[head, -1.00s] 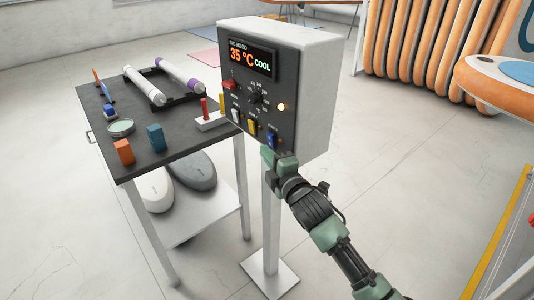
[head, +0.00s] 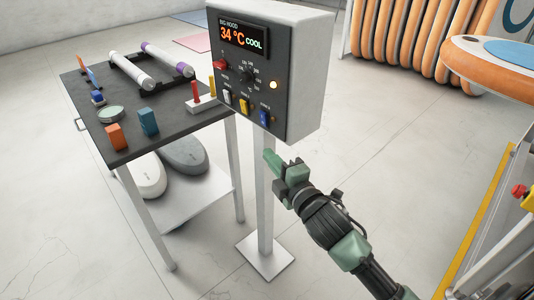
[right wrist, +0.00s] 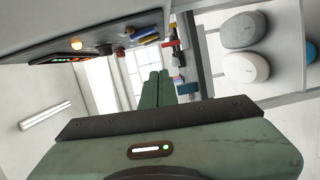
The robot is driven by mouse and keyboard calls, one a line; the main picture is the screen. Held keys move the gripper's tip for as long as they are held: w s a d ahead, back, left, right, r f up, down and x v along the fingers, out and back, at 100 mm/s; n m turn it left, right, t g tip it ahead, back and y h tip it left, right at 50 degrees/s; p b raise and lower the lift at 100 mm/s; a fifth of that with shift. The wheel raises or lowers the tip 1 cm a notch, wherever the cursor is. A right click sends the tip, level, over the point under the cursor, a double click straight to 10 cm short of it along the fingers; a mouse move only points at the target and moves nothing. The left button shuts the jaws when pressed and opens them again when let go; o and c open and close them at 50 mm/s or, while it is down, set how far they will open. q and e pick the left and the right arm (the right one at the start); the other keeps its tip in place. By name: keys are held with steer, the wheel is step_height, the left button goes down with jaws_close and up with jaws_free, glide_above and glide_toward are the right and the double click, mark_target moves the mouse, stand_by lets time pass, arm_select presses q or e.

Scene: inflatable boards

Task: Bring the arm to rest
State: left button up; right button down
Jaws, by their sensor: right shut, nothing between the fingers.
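My right gripper (head: 271,158) is green, shut and empty. In the head view it hangs in the air just below and in front of the control box (head: 302,80), apart from it. In the right wrist view the closed fingers (right wrist: 157,90) point away from the camera. The box stands on a white post and its display (head: 244,38) reads 34 °C COOL. Its face has a red switch, a dial, a lit orange lamp (head: 273,85), and white, yellow and blue switches. My left gripper is not in view.
A dark-topped table (head: 160,115) at the left holds rolled tubes, small blocks and a round dish. Grey and white rounded objects (head: 184,155) lie on its lower shelf. Orange boards (head: 420,35) stand at the back right. The floor between is clear.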

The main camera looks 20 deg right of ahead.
stand_by(0.4)
steer(key=s+d+f+m+g+h, duration=0.1)
steer(key=s+f+m+g, duration=0.2)
steer(key=f, duration=1)
steer(key=s+d+f+m+g+p, duration=0.1)
steer(key=s+f+m+g, duration=0.15)
steer(key=f, duration=0.95)
steer(key=s+d+f+m+g+h, duration=0.1)
steer(key=s+d+f+m+g, duration=0.2)
steer(key=f, duration=1)
steer(key=s+a+f+m+g, duration=0.2)
steer(key=s+f+m+g, duration=0.2)
steer(key=s+f, duration=1.45)
steer(key=s+a+f+m+g, duration=0.1)
steer(key=s+f+m+g, duration=0.1)
steer(key=s, duration=0.9)
steer(key=s+a+f+m+g+p, duration=0.1)
steer(key=s+f+g, duration=0.1)
steer(key=s, duration=0.9)
steer(key=shift+s+a+f+m, duration=0.2)
steer(key=shift+f+m, duration=0.15)
steer(key=shift+f, duration=0.25)
